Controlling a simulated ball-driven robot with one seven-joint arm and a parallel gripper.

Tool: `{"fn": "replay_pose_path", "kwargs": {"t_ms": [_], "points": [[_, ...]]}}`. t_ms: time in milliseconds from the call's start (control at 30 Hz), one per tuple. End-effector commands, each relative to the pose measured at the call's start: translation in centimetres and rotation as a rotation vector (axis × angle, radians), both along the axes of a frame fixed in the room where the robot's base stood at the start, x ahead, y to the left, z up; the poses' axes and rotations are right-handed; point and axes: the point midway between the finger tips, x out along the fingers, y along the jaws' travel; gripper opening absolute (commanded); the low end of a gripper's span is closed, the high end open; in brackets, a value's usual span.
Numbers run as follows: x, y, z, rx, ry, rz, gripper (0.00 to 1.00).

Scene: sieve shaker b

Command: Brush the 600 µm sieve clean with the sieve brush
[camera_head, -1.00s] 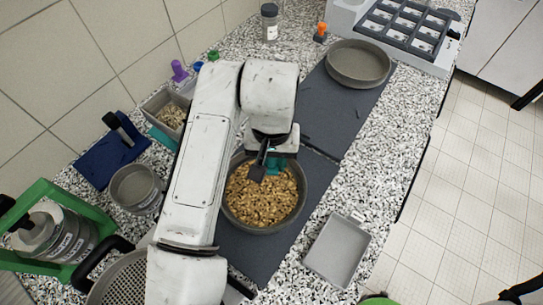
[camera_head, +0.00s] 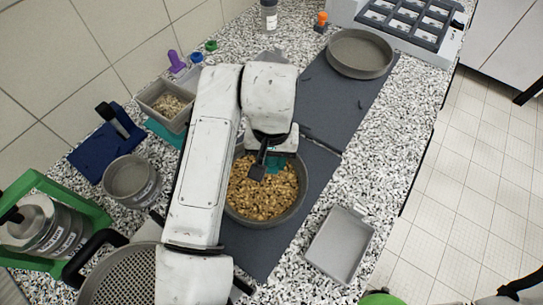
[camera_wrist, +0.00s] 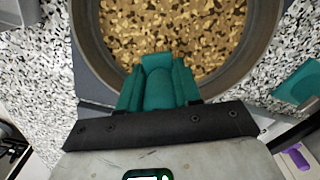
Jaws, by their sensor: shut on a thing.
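A round grey pan or sieve (camera_head: 297,212) full of tan and brown grains stands on a dark mat; it also shows in the wrist view (camera_wrist: 267,30). My gripper (camera_head: 273,163) is at its far rim. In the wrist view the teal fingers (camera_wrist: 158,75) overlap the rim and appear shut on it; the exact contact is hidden. A black-handled tool (camera_head: 112,117), possibly the sieve brush, lies on a navy cloth at left. A small round sieve (camera_head: 130,180) stands near it. I cannot read which sieve is 600 µm.
A shallow empty round pan (camera_head: 360,53) sits on the mat at the back. An empty grey tray (camera_head: 338,245) lies at right. A bin of grains (camera_head: 167,105) is at back left. A green-framed sieve stack (camera_head: 50,230) and a perforated pan (camera_head: 125,280) crowd the front left.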

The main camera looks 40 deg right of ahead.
Motion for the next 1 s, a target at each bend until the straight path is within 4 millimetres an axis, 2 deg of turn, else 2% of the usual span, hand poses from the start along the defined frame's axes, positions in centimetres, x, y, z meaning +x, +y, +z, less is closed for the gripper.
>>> {"fn": "replay_pose_path", "kwargs": {"t_ms": [1000], "points": [[0.0, 0.1, -1.2, 0.000, 0.000, 0.000, 0.03]]}}
